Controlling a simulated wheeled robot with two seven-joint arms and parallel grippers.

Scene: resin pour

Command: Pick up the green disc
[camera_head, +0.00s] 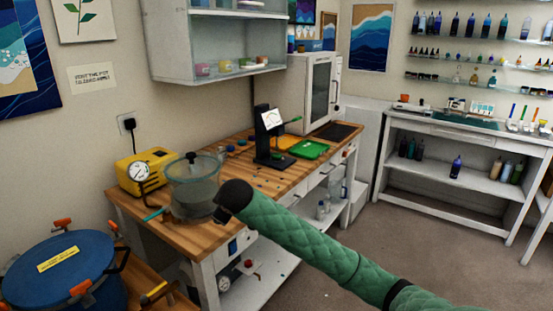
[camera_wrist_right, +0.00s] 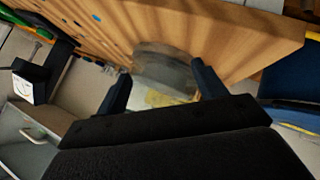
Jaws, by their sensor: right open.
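I cannot clearly make out a green disc. Several small coloured pieces (camera_head: 241,142) lie on the wooden bench behind the clear chamber, too small to tell which is a green disc. A green tray (camera_head: 309,149) lies further right on the bench. My right arm, in a green sleeve, reaches in from the lower right. My right gripper (camera_head: 222,212) is beside the clear chamber (camera_head: 193,187), its fingers mostly hidden. In the right wrist view, my right gripper (camera_wrist_right: 163,82) is open and empty, with the chamber (camera_wrist_right: 165,68) beyond its fingers. My left gripper is not in view.
A yellow pump (camera_head: 147,169) with a gauge stands left of the chamber. A black stand (camera_head: 270,140) and a white cabinet (camera_head: 312,88) are further back on the bench (camera_head: 262,182). A blue lidded pot (camera_head: 62,275) is at the lower left. A shelf (camera_head: 215,45) hangs above.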

